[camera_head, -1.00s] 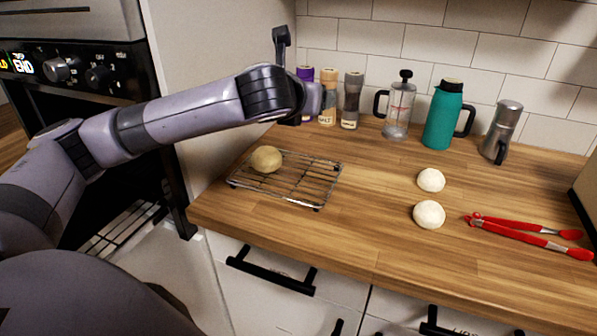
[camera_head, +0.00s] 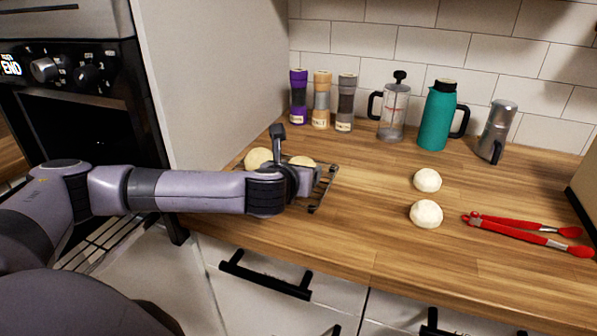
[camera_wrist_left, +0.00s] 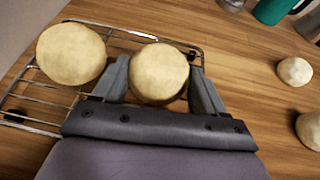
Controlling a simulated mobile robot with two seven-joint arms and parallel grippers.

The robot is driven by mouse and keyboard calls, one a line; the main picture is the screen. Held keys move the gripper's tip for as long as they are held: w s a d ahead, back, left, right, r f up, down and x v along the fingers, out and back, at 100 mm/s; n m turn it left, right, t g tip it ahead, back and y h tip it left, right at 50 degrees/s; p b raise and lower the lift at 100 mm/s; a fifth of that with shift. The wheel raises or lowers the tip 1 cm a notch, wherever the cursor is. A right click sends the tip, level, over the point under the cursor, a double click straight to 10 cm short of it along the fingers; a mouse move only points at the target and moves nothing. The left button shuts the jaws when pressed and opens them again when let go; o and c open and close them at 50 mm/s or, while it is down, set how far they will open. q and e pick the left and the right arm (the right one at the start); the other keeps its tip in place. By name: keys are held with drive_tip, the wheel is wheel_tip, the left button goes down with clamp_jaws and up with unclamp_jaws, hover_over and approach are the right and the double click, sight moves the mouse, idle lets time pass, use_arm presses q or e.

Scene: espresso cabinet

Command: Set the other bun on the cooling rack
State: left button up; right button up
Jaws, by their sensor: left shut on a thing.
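One pale tan bun (camera_head: 258,158) rests on the left part of the wire cooling rack (camera_head: 325,186); it also shows in the left wrist view (camera_wrist_left: 71,53). The other bun (camera_wrist_left: 160,73) is between the fingers of my left gripper (camera_wrist_left: 158,75), which is shut on it over the right part of the rack. In the head view this held bun (camera_head: 302,161) peeks out behind my left wrist. My left arm hides much of the rack. I cannot tell whether the held bun touches the wires. My right gripper is out of view.
Two white dough balls (camera_head: 427,180) (camera_head: 426,214) and red tongs (camera_head: 525,234) lie to the right on the wooden counter. Grinders (camera_head: 321,101), a French press (camera_head: 393,108), a teal jug (camera_head: 437,117) and a moka pot (camera_head: 497,132) stand along the wall. The oven (camera_head: 80,75) is left.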

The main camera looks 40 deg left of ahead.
use_arm(q)
drive_tip(key=o, duration=1)
drive_tip(key=shift+o, duration=0.2)
drive_tip(key=shift+r, duration=0.15)
drive_tip(key=v, duration=1.2)
